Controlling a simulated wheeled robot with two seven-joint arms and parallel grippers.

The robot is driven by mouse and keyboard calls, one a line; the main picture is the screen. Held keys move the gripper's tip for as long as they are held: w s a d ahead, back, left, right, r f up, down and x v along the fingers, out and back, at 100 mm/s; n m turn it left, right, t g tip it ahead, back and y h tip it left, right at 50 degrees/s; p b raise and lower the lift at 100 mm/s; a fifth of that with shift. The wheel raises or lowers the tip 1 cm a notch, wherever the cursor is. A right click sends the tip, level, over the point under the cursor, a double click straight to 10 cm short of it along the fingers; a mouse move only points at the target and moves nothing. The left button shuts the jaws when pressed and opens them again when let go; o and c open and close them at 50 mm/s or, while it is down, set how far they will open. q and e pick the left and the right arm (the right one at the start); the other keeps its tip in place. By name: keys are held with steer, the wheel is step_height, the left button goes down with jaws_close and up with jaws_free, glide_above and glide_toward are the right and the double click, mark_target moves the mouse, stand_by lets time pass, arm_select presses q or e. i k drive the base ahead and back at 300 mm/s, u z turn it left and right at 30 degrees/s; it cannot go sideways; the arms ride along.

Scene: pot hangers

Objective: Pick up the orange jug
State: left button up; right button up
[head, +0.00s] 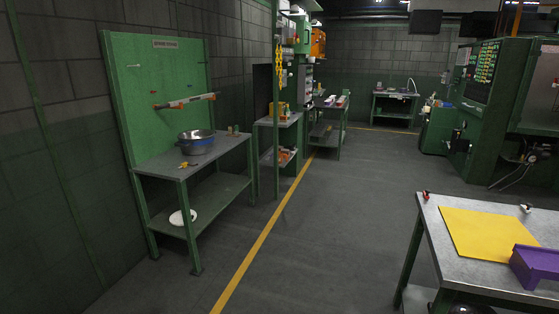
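I cannot make out an orange jug for certain. Small orange and yellow items sit on the upper shelf of a green rack (263,123) in the middle distance, and small orange-red items (284,156) lie on its lower shelf. They are too small to identify. Neither of my grippers is in view.
A green workbench (228,146) with a back panel stands at left, holding a metal pot (196,142). A white plate (183,217) lies on its lower shelf. A table (430,226) with a yellow sheet (485,233) and purple tray (535,263) stands at right. The floor between is clear.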

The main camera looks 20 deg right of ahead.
mark_target(281, 158)
steer(key=z, duration=1.1)
steer(key=i, duration=6.25)
steer(key=z, duration=0.55)
steer(key=i, duration=1.9)
steer(key=u, duration=0.2)
